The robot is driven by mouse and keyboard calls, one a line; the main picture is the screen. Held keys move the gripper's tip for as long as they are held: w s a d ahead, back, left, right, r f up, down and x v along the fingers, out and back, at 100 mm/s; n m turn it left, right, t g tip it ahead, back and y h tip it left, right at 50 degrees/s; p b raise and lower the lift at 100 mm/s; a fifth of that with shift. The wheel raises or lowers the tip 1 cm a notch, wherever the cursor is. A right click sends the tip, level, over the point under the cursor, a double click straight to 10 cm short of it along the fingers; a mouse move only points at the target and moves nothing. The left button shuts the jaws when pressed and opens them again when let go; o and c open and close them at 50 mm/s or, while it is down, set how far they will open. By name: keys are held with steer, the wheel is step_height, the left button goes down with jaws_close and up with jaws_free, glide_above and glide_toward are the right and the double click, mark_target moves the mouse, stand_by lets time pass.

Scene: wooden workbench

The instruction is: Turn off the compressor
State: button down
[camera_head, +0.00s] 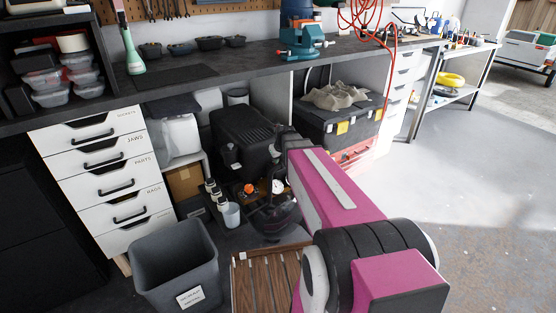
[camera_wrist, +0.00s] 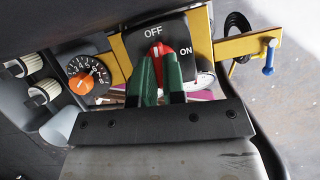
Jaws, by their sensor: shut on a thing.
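The black compressor (camera_head: 240,132) stands under the workbench, partly hidden behind my pink arm in the head view. In the wrist view its switch plate (camera_wrist: 178,28) carries the words OFF and ON. A red knob (camera_wrist: 158,46) sits on the plate, and a white mark on it lies just under the word OFF. The green fingers of my gripper (camera_wrist: 158,60) are closed around the knob from both sides. They cover its lower part. In the head view the switch and fingertips cannot be made out.
An orange dial (camera_wrist: 82,84) with numbers sits left of the switch, on a yellow bracket (camera_wrist: 238,46) with a blue-handled valve (camera_wrist: 268,62) at right. A grey bin (camera_head: 176,268), white drawers (camera_head: 105,175) and a black toolbox (camera_head: 335,125) flank the compressor. Open floor lies at right.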

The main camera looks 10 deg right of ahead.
steer(key=shift+n+y, duration=0.3)
steer(key=shift+n, duration=0.4)
steer(key=c, duration=1.2)
jaws_free()
steer(key=v, duration=1)
steer(key=shift+r, duration=0.35)
steer(key=shift+s+d, duration=0.1)
steer(key=shift+d, duration=0.05)
